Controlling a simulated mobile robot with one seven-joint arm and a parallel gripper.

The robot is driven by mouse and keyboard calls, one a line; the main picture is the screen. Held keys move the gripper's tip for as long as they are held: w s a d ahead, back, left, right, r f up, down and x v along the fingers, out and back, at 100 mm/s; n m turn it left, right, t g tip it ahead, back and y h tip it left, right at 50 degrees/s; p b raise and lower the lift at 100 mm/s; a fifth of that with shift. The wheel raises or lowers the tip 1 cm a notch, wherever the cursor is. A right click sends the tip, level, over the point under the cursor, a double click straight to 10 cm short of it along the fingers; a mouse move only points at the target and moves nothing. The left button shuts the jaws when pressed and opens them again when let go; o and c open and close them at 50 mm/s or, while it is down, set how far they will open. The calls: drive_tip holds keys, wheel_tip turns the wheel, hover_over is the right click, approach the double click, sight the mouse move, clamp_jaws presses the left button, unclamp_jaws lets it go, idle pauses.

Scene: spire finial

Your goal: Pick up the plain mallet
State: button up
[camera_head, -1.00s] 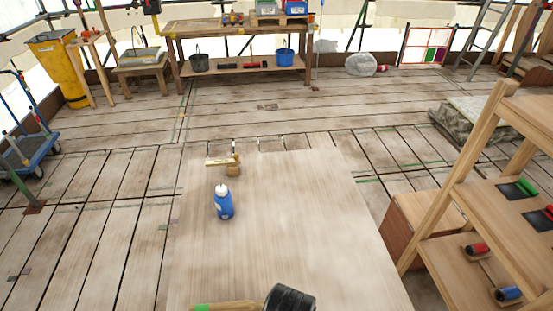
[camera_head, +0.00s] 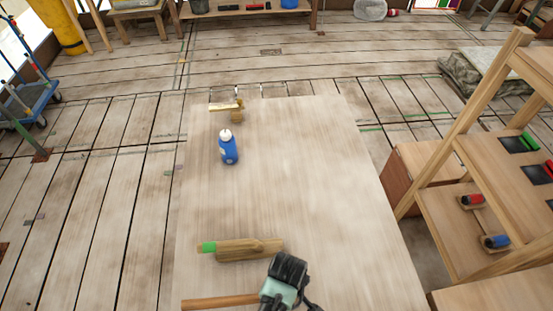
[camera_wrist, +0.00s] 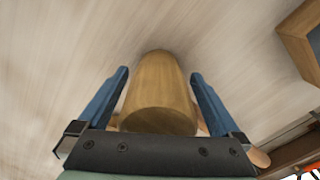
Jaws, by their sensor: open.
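In the head view, a brown wooden handle (camera_head: 220,302) with no coloured band runs along the table's near edge. Its right end goes behind my gripper (camera_head: 284,282), so what it joins is hidden there. Farther up lies a wooden mallet with a green-banded handle (camera_head: 240,249). In the wrist view, a plain wooden cylinder (camera_wrist: 158,95), its flat end towards the camera, shows between the blue fingers of my open gripper (camera_wrist: 160,75). Gaps show on both sides, and nothing is gripped. Wood also shows behind the gripper's lower edge.
A blue bottle (camera_head: 228,148) with a white cap stands towards the table's far left. A small wooden piece with a light bar (camera_head: 236,109) lies behind it. The table (camera_head: 310,190) is clear in the middle. A wooden shelf rack (camera_head: 458,130) stands to the right.

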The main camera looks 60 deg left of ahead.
drive_tip(key=shift+f, duration=0.25)
drive_tip(key=shift+w+a+r, duration=0.1)
drive_tip(key=c, duration=1.5)
